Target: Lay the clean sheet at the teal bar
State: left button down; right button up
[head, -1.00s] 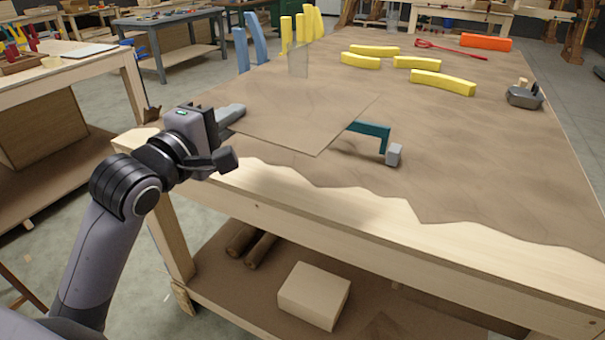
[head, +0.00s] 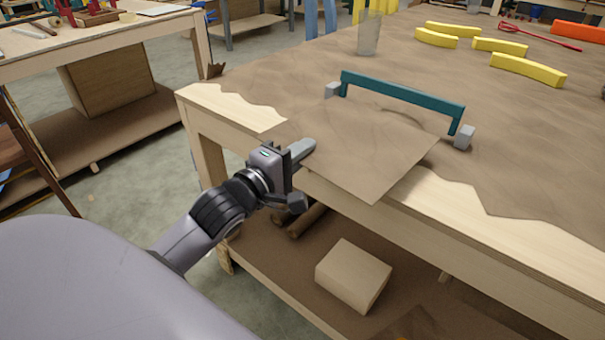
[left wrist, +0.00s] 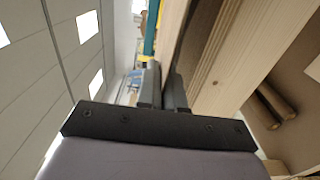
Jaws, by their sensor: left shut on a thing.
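A thin brown sheet (head: 372,160) extends from my left gripper (head: 302,150), which is shut on its left edge at the table's front edge. The sheet lies in front of the teal bar (head: 400,92), and its near corner reaches past the front edge of the brown covering. I cannot tell whether it touches the table. The teal bar stands on two grey blocks, the right one (head: 464,137) in plain view. In the left wrist view, the gripper fingers (left wrist: 163,88) are close together, and the sheet is hard to make out. My right gripper is not in view.
The brown covering (head: 540,150) on the workbench has a torn front edge over pale wood. Yellow curved pieces (head: 528,70), a clear glass (head: 369,34) and a red tool (head: 540,36) lie further back. A wooden block (head: 353,273) is on the lower shelf.

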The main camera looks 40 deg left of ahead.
pick_arm(q)
jog(key=shift+f+b, duration=0.45)
jog(key=shift+f, duration=1.7)
jog(key=shift+f, duration=0.1)
jog(key=c, duration=1.7)
grip_release()
jog(key=shift+f, duration=0.1)
jog(key=o, duration=0.4)
jog(key=shift+o, duration=0.2)
